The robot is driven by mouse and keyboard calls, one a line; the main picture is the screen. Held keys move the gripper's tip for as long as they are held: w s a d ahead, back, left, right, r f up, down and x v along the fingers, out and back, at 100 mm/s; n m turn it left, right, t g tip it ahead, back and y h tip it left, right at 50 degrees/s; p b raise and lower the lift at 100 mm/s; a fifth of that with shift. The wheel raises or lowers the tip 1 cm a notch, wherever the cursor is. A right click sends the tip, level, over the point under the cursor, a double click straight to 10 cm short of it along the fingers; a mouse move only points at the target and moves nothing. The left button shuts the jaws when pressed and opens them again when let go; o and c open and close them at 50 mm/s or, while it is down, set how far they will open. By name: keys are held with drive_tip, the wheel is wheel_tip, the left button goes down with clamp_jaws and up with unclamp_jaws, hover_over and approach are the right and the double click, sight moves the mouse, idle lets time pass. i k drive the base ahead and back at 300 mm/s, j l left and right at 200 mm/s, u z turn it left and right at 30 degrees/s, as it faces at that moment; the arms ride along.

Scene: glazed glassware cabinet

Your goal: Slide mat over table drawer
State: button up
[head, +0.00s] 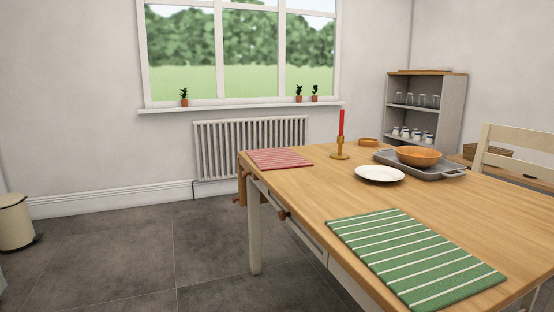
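A green mat with white stripes (410,255) lies flat on the near part of the wooden table (480,215), close to its left long edge. A smaller red striped mat (280,158) lies at the table's far left corner. Below the left edge runs a pale apron (308,240) with a dark reddish knob (283,215) near the leg. I cannot clearly make out the outline of a drawer there. My gripper is not in view.
A white plate (379,174), a grey tray (440,173) with a wooden bowl (418,156), and a candlestick with a red candle (340,135) stand towards the back. A chair (515,145) is at right. The floor (130,245) left of the table is clear.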

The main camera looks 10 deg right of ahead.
sight(272, 158)
drive_tip(key=i+j, duration=0.45)
drive_tip(key=i, duration=0.2)
drive_tip(key=i+j, duration=0.45)
drive_tip(key=i, duration=0.15)
drive_tip(key=i+j, duration=0.45)
drive_tip(key=i, duration=0.2)
drive_tip(key=i+j, duration=0.4)
drive_tip(key=i, duration=0.25)
